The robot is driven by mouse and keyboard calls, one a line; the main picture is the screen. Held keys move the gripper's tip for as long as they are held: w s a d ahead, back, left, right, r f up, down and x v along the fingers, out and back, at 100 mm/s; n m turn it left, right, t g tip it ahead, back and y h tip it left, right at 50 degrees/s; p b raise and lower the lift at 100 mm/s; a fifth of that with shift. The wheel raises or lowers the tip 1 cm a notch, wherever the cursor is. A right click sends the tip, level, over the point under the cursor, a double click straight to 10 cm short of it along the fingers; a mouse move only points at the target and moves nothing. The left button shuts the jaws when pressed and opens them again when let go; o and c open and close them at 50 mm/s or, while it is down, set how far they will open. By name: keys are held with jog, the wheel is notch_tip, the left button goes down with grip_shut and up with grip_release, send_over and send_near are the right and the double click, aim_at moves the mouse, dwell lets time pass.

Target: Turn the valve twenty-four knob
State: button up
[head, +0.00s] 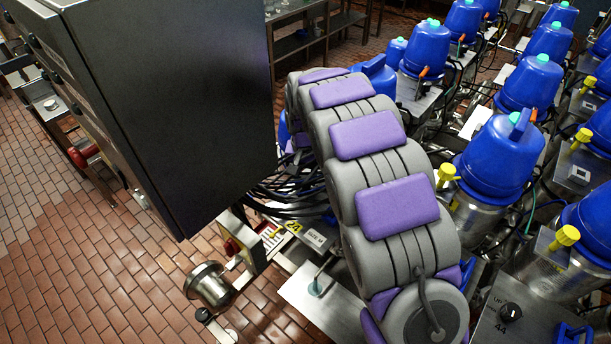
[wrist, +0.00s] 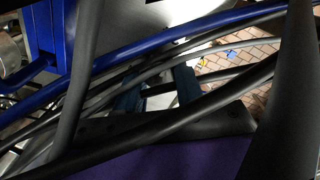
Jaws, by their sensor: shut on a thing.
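A yellow tag that seems to read 24 (head: 293,226) sits on a steel plate beside my arm in the head view. I cannot make out the valve twenty-four knob in either view. My arm curves over the equipment in the head view and hides my gripper. In the wrist view, the two dark teal fingers of my gripper (wrist: 158,88) show among cables (wrist: 222,100). They are shut on a dark thing between them, partly hidden by the cables. I cannot tell whether it is the knob.
A large black cabinet (head: 165,95) stands close on the left of my arm. Blue-topped steel valves (head: 503,152) with yellow knobs crowd the right. A steel cylinder (head: 208,284) sits at the lower left. Brick floor (head: 100,270) is open at the left.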

aim_at(304, 177)
jog(key=shift+w+r+n, duration=0.2)
jog(key=shift+n, duration=0.4)
jog(key=o, duration=1)
jog(key=shift+a+f, duration=0.1)
jog(key=shift+a, duration=0.05)
jog(key=shift+o, duration=0.2)
notch_tip(304, 177, up, 17)
